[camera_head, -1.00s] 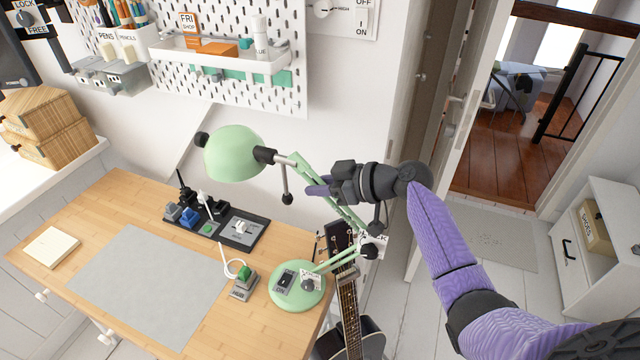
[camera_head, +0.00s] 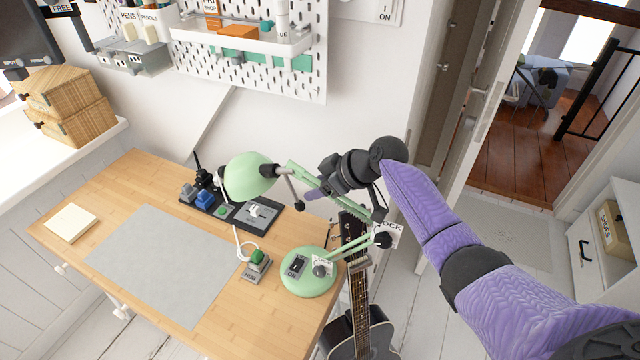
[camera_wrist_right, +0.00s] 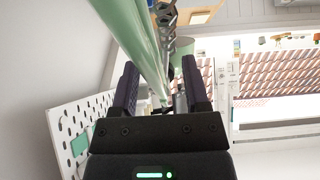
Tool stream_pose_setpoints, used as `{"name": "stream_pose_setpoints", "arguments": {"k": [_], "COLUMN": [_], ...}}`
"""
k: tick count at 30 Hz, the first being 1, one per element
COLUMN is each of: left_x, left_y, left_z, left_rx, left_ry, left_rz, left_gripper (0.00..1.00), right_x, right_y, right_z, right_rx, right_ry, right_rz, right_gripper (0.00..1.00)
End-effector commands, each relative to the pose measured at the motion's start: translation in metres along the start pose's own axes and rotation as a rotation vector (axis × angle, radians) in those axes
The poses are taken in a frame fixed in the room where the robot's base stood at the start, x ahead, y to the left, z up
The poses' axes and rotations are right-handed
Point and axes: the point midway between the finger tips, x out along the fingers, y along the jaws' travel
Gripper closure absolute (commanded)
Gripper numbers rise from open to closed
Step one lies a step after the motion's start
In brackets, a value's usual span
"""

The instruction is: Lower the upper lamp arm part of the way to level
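The green desk lamp has a domed shade (camera_head: 248,177), a round base (camera_head: 308,272) and a sprung upper arm (camera_head: 305,176). The upper arm slopes up to the left from the elbow joint (camera_head: 383,240) to the shade. My right gripper (camera_head: 318,191) is at the upper arm, its fingers partly hidden behind it. My left gripper is out of view.
A lock label (camera_head: 388,233) sits by the elbow. A guitar (camera_head: 358,300) stands beside the desk (camera_head: 160,180), close under my right arm. A pegboard shelf (camera_head: 240,38) is above.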

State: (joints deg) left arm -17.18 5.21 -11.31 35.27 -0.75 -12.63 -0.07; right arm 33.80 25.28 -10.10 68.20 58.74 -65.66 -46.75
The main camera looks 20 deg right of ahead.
Motion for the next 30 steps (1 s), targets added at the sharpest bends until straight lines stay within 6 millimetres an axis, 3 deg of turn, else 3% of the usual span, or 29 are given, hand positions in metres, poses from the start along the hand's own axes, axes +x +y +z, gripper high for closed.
{"name": "stream_pose_setpoints", "arguments": {"k": [7, 15, 18, 30], "left_x": [-0.003, -0.014, -0.015, -0.015], "left_y": [0.006, 0.005, 0.004, -0.002], "left_z": [-0.002, -0.003, -0.003, -0.002], "left_rx": [-0.005, -0.007, -0.006, -0.002], "left_ry": [0.003, 0.005, 0.005, 0.004], "left_rz": [0.009, 0.009, 0.007, -0.002], "left_gripper": [0.41, 0.41, 0.41, 0.41], "right_x": [-0.009, -0.075, -0.091, -0.099], "right_y": [0.001, 0.0, 0.0, 0.0], "right_z": [-0.001, 0.0, 0.0, 0.0], "right_rx": [-0.001, -0.003, -0.001, 0.0], "right_ry": [0.001, -0.002, -0.001, 0.0], "right_rz": [0.002, 0.003, 0.002, 0.0], "right_gripper": [0.41, 0.41, 0.41, 0.41]}}
